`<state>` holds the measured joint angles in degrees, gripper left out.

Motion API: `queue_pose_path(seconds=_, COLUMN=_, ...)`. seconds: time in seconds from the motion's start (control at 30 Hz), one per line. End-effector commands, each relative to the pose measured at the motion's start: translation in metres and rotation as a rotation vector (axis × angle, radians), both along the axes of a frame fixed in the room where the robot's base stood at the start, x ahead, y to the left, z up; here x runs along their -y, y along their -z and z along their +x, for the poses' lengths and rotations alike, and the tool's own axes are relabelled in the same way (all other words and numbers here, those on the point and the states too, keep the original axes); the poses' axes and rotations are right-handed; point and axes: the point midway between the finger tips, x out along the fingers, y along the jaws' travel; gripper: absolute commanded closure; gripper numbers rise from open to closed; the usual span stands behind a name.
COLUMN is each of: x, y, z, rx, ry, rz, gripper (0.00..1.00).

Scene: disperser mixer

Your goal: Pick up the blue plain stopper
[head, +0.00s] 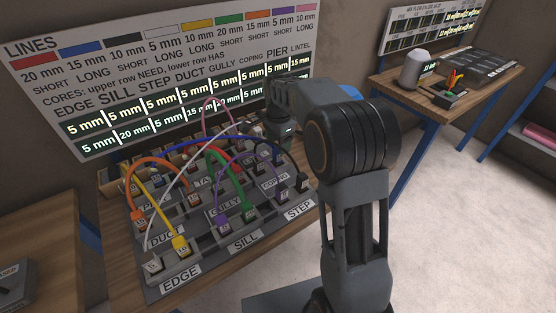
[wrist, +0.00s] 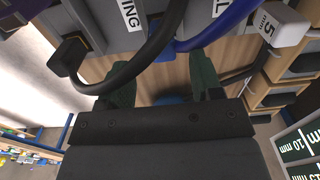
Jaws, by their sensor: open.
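My gripper (wrist: 162,80) is open, its two green fingers apart, pointing down past the edge of the panel of cables. In the head view my gripper (head: 281,133) is at the back right of the panel, partly hidden by my arm. No blue plain stopper can be made out for certain. A small blue shape (wrist: 172,98) shows low between the fingers in the wrist view, mostly hidden; I cannot tell what it is. A blue cable (wrist: 215,27) ends in a blue plug (wrist: 163,53) just beyond the fingertips.
A thick black cable (wrist: 140,62) loops close to the left finger and ends in a black plug (wrist: 70,57). A white plug (wrist: 285,24) marked 5 mm is at the right. The cable panel (head: 210,245) holds several crossing cables. A second table (head: 440,98) stands at the back right.

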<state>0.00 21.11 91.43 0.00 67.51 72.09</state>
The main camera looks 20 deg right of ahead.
Motion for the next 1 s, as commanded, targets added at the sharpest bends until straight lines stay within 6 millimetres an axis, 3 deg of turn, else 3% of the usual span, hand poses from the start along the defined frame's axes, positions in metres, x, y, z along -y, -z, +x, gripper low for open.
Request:
queue_pose_path(seconds=0.27, x=0.0, y=0.017, z=0.0, rx=-0.002, ry=-0.001, rz=0.0, gripper=0.4)
queue_pose_path(seconds=0.6, x=-0.003, y=0.058, z=0.002, rx=-0.001, ry=-0.001, rz=0.0, gripper=0.4)
queue_pose_path(seconds=0.93, x=-0.003, y=0.064, z=0.002, rx=0.001, ry=-0.002, rz=0.0, gripper=0.4)
queue_pose_path(seconds=1.0, x=-0.003, y=0.064, z=0.002, rx=0.001, ry=-0.002, rz=0.0, gripper=0.45)
